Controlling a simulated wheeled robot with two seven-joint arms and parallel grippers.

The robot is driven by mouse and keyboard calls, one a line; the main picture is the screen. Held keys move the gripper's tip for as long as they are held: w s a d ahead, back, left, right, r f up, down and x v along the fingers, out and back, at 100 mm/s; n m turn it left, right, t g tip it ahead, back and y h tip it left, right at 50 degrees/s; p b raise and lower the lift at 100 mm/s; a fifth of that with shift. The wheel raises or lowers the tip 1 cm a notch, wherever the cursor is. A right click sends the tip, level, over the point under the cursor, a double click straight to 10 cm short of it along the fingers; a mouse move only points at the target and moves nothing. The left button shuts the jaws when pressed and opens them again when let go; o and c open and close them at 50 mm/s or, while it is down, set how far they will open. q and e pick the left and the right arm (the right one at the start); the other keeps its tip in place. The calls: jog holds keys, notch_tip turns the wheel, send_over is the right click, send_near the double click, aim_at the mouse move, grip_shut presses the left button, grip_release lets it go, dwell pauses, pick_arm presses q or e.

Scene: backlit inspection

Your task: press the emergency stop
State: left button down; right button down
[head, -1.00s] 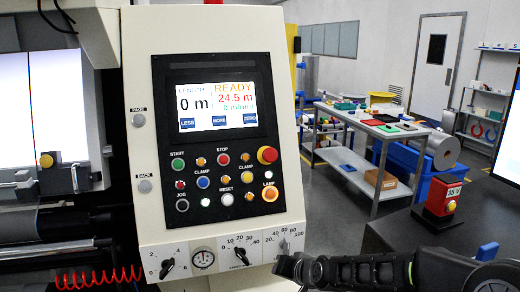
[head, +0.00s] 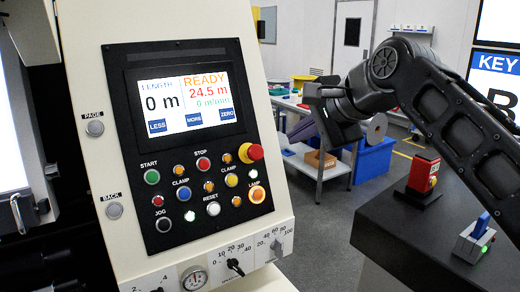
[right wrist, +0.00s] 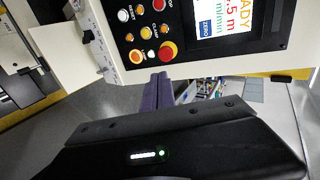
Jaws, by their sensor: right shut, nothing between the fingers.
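The emergency stop, a red mushroom button with a yellow collar (head: 254,152), is at the upper right of the button field on the black control panel (head: 135,235). It also shows in the right wrist view (right wrist: 168,50), turned sideways with the panel. My right gripper (head: 296,132) is to the right of the button in the head view, apart from it, its fingers pointing down-left. In the right wrist view its purple fingers (right wrist: 158,80) are together and empty, with their tips just below the button in the picture. My left gripper is not in view.
The panel has several other buttons near the stop, including a glowing orange lamp button (head: 257,194). A dark table (head: 400,240) at right bears a red box (head: 422,176) and a blue-levered switch (head: 476,238). A workbench (head: 322,170) stands behind.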

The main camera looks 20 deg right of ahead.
aim_at(257, 154)
jog(key=shift+w+a+f, duration=0.1)
jog(key=shift+w+a, duration=0.05)
jog(key=shift+w, duration=0.05)
jog(key=p+x, duration=0.1)
jog(key=x, duration=0.8)
jog(key=r+p+x, duration=0.1)
jog(key=x, duration=0.4)
jog(key=shift+w+p, duration=0.3)
jog(key=shift+p, duration=0.05)
jog(key=shift+a, duration=0.1)
